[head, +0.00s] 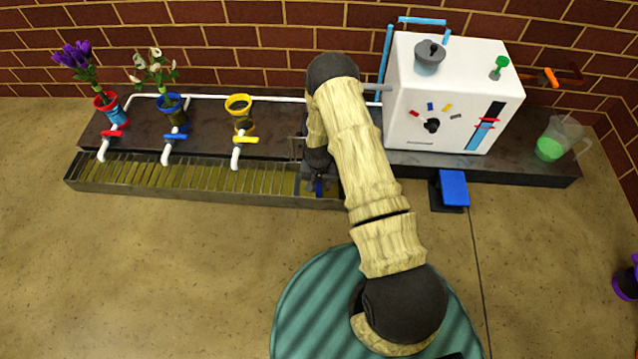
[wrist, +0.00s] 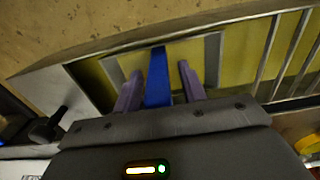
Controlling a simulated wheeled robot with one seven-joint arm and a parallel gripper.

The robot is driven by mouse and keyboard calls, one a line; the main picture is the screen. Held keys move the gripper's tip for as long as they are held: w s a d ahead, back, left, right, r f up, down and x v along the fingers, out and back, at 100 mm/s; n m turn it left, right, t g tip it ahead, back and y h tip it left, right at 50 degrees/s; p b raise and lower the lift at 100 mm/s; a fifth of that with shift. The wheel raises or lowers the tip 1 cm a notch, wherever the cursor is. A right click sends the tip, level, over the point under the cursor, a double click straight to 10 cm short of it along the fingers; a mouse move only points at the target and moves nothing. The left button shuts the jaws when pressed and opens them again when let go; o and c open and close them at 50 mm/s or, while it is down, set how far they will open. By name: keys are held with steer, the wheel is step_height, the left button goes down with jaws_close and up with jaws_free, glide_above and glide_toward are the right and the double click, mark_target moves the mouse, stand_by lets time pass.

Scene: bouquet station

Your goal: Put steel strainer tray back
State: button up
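The steel strainer tray seems to be the grey-edged piece (wrist: 212,58) with an upright blue handle (wrist: 158,78), set in the right end of the long trough. In the head view, a bit of the blue handle (head: 319,187) shows below my gripper (head: 317,178). In the wrist view, the two purple fingers of my gripper (wrist: 160,80) stand on either side of the handle. A gap shows on the right side, so the gripper looks open around it. My arm hides much of the tray in the head view.
The slatted trough (head: 150,190) holds yellowish liquid and runs left below the red, blue and yellow taps. A white machine (head: 450,95) stands right of my arm, with a blue pedal (head: 453,188) below. The front floor is clear.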

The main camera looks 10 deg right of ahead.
steer(key=shift+r, duration=0.1)
step_height(320, 180, up, 12)
steer(key=p, duration=0.6)
stand_by(0.4)
steer(key=shift+r, duration=0.35)
steer(key=s+r+n+t, duration=0.1)
steer(key=s+r, duration=0.1)
steer(key=r, duration=0.8)
steer(key=s+r+n, duration=0.1)
steer(key=s+r, duration=0.1)
steer(key=r, duration=0.7)
steer(key=s+r+n+t, duration=0.1)
steer(key=s+r, duration=1.2)
steer(key=s, duration=0.1)
steer(key=shift+s+d+n+t, duration=0.2)
steer(key=shift+d+n+t, duration=0.1)
steer(key=shift+d, duration=0.1)
